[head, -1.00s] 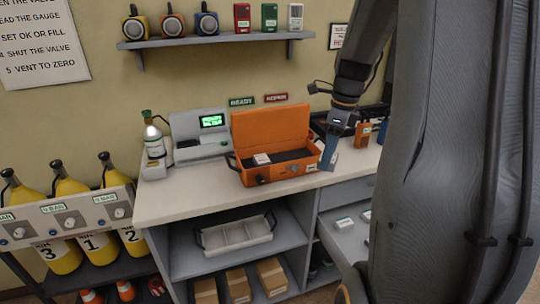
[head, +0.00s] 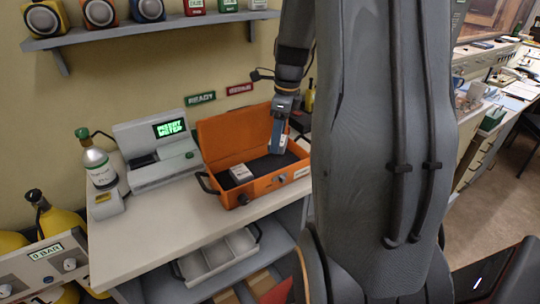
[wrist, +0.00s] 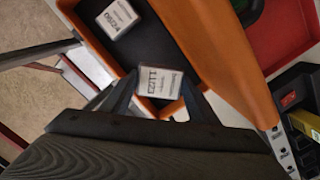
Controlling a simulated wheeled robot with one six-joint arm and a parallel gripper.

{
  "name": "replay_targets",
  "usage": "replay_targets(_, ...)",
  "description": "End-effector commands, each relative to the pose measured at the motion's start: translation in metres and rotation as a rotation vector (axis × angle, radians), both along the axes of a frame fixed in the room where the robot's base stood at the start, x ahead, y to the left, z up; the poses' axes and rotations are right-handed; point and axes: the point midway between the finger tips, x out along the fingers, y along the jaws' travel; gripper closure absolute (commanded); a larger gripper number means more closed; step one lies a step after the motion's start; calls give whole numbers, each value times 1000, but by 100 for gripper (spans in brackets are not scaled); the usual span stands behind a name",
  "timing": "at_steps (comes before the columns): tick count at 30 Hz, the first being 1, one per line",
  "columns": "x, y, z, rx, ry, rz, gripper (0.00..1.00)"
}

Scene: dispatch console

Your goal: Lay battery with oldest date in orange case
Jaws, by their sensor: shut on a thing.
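The open orange case (head: 262,192) stands on the counter with its lid up. A pale battery (head: 241,174) lies on the dark floor at the case's left end; in the wrist view this battery (wrist: 117,18) reads 05/24. My gripper (head: 277,150) points down over the right part of the case. In the wrist view my gripper (wrist: 158,92) is shut on a second pale battery (wrist: 160,81) reading 11/23, close to an orange wall. I cannot tell whether the held battery touches the case floor. The head view barely shows it behind the fingers.
A grey device with a lit green screen (head: 169,128) and a small gas bottle (head: 97,162) stand left of the case. A white divided tray (head: 222,254) is on the shelf below. The counter's front strip is clear.

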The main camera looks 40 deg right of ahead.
Motion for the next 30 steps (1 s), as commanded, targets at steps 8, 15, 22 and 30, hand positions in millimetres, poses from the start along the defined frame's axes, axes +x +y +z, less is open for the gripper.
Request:
replay_targets(8,0,1,-29,1,2,1,72)
replay_targets(15,-1,0,-59,0,1,-1,72)
replay_targets(22,-1,-1,-65,-1,-1,-2,72)
replay_targets(30,-1,-1,-67,-1,0,-2,39)
